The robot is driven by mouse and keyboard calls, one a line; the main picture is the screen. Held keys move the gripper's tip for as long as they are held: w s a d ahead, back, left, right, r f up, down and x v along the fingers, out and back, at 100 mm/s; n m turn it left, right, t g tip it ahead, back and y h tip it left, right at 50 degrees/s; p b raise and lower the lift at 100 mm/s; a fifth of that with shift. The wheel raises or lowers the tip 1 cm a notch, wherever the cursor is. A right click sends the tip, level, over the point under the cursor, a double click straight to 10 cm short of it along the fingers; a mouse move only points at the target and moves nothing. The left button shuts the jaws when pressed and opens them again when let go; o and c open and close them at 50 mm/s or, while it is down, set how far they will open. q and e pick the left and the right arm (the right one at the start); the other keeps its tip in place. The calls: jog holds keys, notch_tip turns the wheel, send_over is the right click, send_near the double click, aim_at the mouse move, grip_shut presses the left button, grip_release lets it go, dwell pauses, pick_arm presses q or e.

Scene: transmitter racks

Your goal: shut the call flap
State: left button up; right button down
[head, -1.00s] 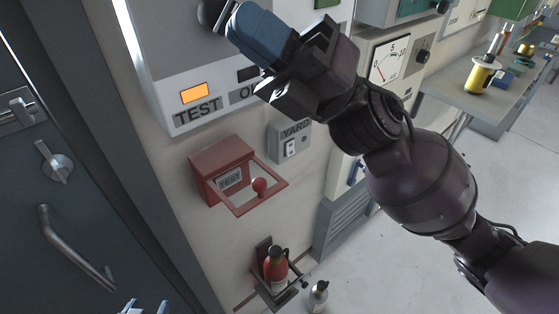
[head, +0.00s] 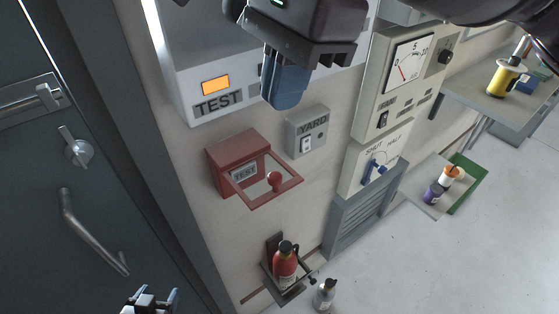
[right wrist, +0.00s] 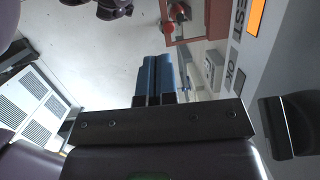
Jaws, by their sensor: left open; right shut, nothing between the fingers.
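The red call box (head: 236,148) is on the wall below the TEST/OK panel. A TEST label shows inside. In the right wrist view the flap (right wrist: 178,40) is at the top, partly cut off. My right gripper (head: 286,98) is shut and empty, its blue fingers pointing down, above and apart from the box. The fingers also show in the right wrist view (right wrist: 155,80). My left gripper (head: 150,298) is open at the bottom edge, partly out of frame.
A grey YARD switch box (head: 306,130) is right of the call box. A red extinguisher (head: 286,262) sits on a bracket below, with a grey bottle (head: 325,292) beside it. A grey door (head: 60,180) is at left. A gauge cabinet (head: 405,75) stands at right.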

jog(key=w+d+t, duration=0.1)
jog(key=p, duration=0.2)
send_near(278, 176)
jog(key=shift+h, duration=0.4)
jog(key=f, duration=0.2)
jog(key=a+f, duration=0.1)
jog(key=f, duration=0.3)
jog(key=shift+a, duration=0.25)
jog(key=shift+a+f, duration=0.1)
jog(key=shift+f, duration=0.6)
